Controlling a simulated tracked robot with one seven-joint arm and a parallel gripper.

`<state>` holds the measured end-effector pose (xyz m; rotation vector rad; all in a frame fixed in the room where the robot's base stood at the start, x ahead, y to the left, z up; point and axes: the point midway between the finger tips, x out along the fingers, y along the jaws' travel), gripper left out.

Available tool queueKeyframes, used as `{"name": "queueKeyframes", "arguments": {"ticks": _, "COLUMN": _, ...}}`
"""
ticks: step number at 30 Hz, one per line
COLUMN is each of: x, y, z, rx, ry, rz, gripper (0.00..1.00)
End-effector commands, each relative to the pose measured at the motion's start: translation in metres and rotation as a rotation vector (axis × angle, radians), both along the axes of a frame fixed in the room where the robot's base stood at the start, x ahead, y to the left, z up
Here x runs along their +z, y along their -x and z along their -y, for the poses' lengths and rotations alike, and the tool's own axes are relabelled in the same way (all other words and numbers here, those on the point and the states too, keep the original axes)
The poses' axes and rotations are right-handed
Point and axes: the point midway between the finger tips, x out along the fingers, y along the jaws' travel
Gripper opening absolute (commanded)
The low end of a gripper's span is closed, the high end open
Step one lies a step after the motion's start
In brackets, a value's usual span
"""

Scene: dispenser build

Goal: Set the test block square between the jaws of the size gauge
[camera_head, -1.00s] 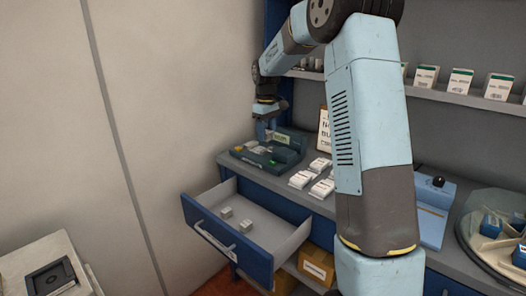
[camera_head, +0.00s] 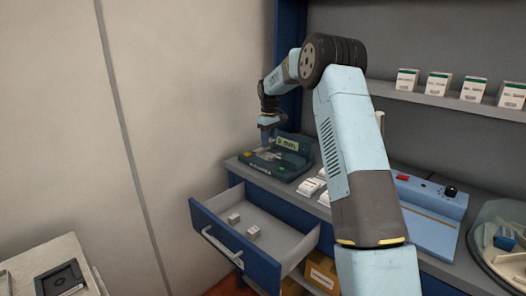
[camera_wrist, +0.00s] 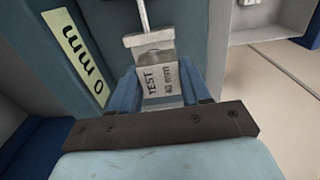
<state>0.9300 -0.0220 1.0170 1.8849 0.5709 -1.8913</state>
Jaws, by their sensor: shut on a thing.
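The test block (camera_wrist: 160,86) is pale grey and marked "TEST 40 mm". In the wrist view it sits between the two blue fingers of my gripper (camera_wrist: 158,69), which is shut on it. The size gauge (camera_head: 262,168) is a dark teal device on the counter, and my gripper hangs over it in the head view. Its yellow-green display (camera_wrist: 73,47) reads "0 mm". A grey jaw-like plate (camera_wrist: 148,39) on a thin rod stands just beyond the block; I cannot tell whether they touch. The block's underside is hidden.
A blue drawer (camera_head: 222,240) is pulled out below the counter, with two small pale blocks (camera_head: 234,218) inside. White boxes (camera_head: 311,187) stand right of the gauge. A blue device (camera_head: 433,205) with a red button is further right.

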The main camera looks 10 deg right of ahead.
Motion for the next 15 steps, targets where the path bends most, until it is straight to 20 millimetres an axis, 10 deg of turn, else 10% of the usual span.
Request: {"name": "queueKeyframes", "arguments": {"ticks": 15, "x": -0.037, "y": -0.021, "z": -0.002, "rx": 0.003, "ry": 0.0, "rz": 0.0, "gripper": 0.0}}
